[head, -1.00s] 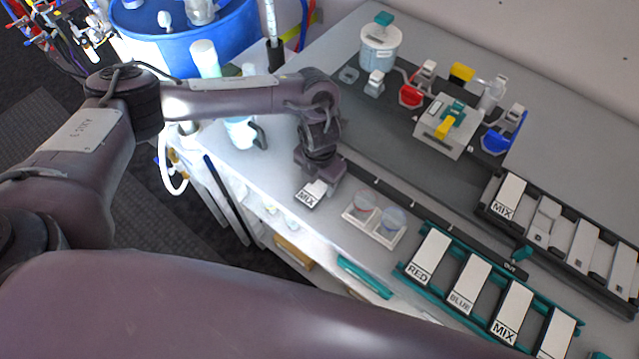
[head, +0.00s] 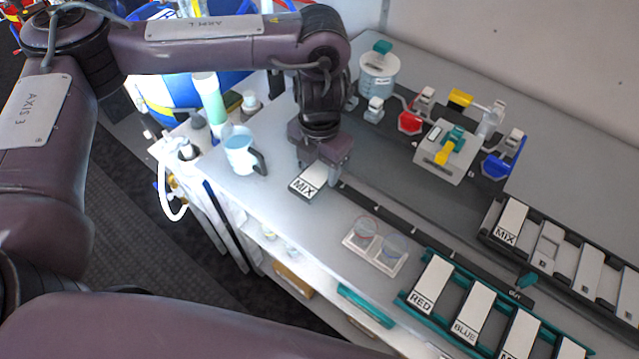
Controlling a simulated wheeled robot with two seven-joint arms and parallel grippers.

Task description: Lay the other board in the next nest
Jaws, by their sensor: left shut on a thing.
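My left gripper (head: 320,165) is shut on a white board marked MIX (head: 308,181) and holds it near the bench's front edge, left of the two clear cups. In the black rack (head: 565,262) at right, a board marked MIX (head: 510,222) lies in the leftmost nest. Paler pieces show in the nests to its right. A teal rack (head: 460,275) at the front holds boards marked RED (head: 433,284) and BLUE (head: 474,311), and a partly cut-off one. My right gripper is not in view.
Two clear cups (head: 378,243) sit in a white holder between my left gripper and the teal rack. A blue jug (head: 240,150) stands to the left. A grey fixture with red, yellow and blue parts (head: 446,155) stands behind. A dark rail crosses the bench.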

